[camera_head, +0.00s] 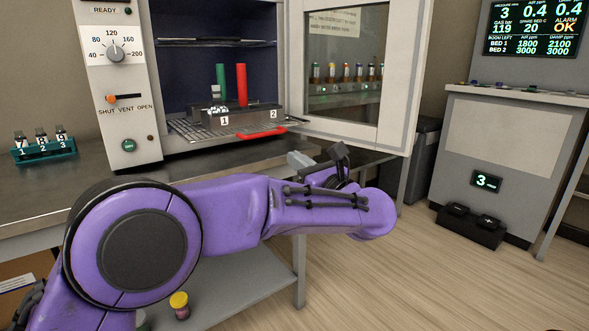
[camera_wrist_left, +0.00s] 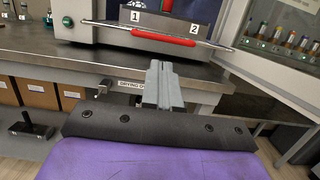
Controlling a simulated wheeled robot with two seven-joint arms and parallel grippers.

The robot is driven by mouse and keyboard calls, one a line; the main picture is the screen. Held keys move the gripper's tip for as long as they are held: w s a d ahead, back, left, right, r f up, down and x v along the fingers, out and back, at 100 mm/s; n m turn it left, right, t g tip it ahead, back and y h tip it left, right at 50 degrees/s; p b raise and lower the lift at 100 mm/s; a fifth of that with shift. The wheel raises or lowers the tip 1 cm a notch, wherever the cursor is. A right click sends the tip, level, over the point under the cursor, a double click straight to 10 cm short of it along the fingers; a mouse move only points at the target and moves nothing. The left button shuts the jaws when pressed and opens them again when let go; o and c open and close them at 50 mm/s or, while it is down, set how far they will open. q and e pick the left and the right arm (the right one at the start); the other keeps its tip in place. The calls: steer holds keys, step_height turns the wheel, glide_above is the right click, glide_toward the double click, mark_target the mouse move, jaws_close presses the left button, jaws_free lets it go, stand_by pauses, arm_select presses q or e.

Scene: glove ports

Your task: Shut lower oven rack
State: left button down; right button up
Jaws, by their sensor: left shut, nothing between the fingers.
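The lower oven rack (camera_head: 190,130) is a wire shelf pulled partly out past the front of the open oven. Its red handle (camera_head: 262,132) is at the front edge, and it also shows in the wrist view (camera_wrist_left: 163,36). On the rack stands a grey block marked 1 and 2 (camera_head: 245,117) with a green and a red tube. My left gripper (camera_head: 296,158) is shut and empty, in front of and below the handle, apart from it. In the wrist view the closed fingers (camera_wrist_left: 159,66) point toward the handle. My right gripper is not in view.
The oven door (camera_head: 393,80) stands open at the right. An upper rack (camera_head: 215,41) is inside the oven. A steel bench (camera_head: 60,190) carries the oven and a teal vial holder (camera_head: 44,151). A grey cabinet (camera_head: 505,145) stands farther right.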

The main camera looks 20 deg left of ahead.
mark_target(265, 135)
arm_select(q)
steer(key=x, duration=1.1)
steer(key=shift+b, duration=0.4)
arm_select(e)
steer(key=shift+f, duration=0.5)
arm_select(q)
steer(key=shift+w+a, duration=0.15)
